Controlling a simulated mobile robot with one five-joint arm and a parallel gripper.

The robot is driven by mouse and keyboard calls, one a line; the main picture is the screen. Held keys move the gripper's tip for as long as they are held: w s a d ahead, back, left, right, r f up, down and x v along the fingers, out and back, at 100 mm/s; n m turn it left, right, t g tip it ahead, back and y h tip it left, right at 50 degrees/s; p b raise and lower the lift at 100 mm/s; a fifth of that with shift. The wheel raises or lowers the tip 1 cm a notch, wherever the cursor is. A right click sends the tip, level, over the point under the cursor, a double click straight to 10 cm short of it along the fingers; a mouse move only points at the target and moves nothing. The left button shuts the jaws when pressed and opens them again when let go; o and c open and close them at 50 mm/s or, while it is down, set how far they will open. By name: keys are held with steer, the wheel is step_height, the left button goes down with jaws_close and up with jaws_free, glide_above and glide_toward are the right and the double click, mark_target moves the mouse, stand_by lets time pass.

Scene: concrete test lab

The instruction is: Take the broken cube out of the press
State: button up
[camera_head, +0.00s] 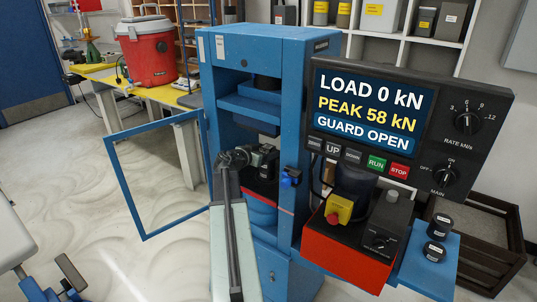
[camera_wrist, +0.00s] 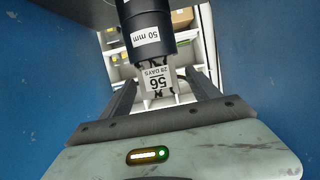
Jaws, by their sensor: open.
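The blue press (camera_head: 268,45) stands in the middle of the head view with its guard door (camera_head: 126,190) swung open to the left. My gripper (camera_head: 252,158) reaches into its opening. In the wrist view, the grey cube (camera_wrist: 157,80) is marked "56" and "28 DAYS" and has ragged, broken edges. It touches a black cylinder marked "50 mm" (camera_wrist: 147,40), above it in the picture. My gripper (camera_wrist: 162,90) is open, with one finger on each side of the cube and gaps visible. In the head view the cube is mostly hidden by my gripper.
The control panel (camera_head: 408,120) reads load 0 kN, peak 58 kN, guard open. Blue press walls (camera_wrist: 50,70) stand close on both sides of my gripper. A red box with a yellow-and-red stop button (camera_head: 338,210) stands front right. Black cylinders (camera_head: 439,227) sit on a blue shelf.

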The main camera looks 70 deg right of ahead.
mark_target(272, 149)
steer(key=b+x, duration=0.1)
steer(key=x, duration=0.4)
steer(key=shift+f, duration=0.2)
steer(key=shift+r, duration=0.1)
jaws_close()
steer(key=shift+r, duration=0.1)
step_height(272, 149, up, 4)
steer(key=p, duration=0.3)
steer(key=a+p, duration=0.1)
steer(key=a, duration=1.5)
steer(key=shift+r+p, duration=0.35)
steer(key=shift+r, duration=0.05)
